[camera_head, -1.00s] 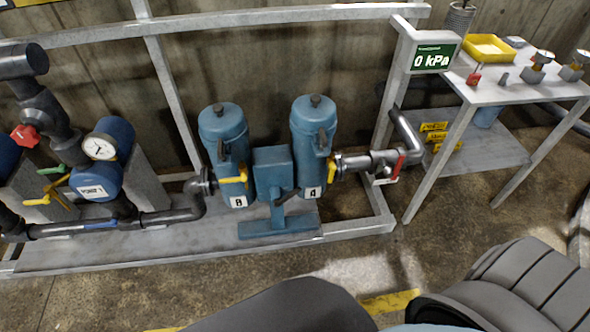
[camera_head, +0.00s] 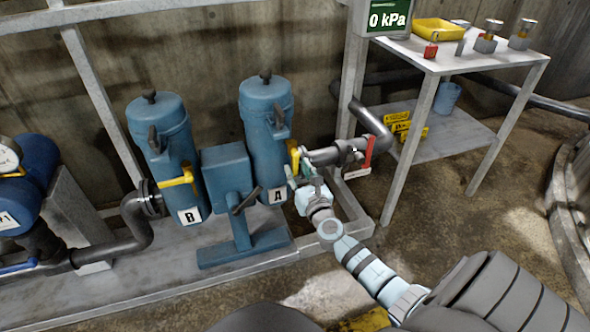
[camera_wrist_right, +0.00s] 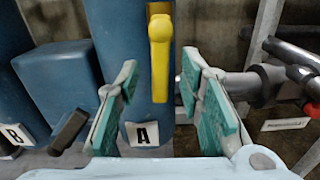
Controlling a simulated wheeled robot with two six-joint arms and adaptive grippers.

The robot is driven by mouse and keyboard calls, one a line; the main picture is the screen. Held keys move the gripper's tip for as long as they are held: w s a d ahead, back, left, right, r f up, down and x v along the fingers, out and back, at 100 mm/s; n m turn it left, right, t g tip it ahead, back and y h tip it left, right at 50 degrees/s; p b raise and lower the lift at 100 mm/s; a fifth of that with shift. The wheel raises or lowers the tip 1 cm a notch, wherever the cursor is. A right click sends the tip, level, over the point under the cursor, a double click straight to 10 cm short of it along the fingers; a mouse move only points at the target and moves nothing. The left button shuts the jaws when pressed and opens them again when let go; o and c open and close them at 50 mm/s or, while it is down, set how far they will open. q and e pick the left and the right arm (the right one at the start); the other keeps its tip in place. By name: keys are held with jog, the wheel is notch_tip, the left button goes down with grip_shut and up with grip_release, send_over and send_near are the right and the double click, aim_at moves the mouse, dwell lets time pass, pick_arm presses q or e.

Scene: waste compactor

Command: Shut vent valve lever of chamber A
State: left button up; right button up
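Chamber A (camera_head: 266,140) is a blue upright cylinder with an "A" label. A yellow lever (camera_head: 294,157) sits on its right side, and a black lever (camera_head: 279,117) is near its top. I cannot tell from labels which lever is the vent. In the right wrist view the yellow lever (camera_wrist_right: 159,55) hangs straight down between the spread fingers. My right gripper (camera_head: 296,178) is open at chamber A's right side; its teal-padded fingers (camera_wrist_right: 165,100) show no grip on the lever. I cannot tell whether they touch it. My left gripper is out of view.
Chamber B (camera_head: 160,150) stands to the left, with a blue box (camera_head: 226,170) and black lever between the chambers. A grey pipe with a red lever (camera_head: 369,152) lies just right of my gripper. A frame post (camera_head: 352,75) and side table (camera_head: 430,62) stand beyond.

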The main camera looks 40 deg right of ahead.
jog(key=shift+b+x, duration=0.3)
jog(key=shift+x, duration=1.1)
grip_shut()
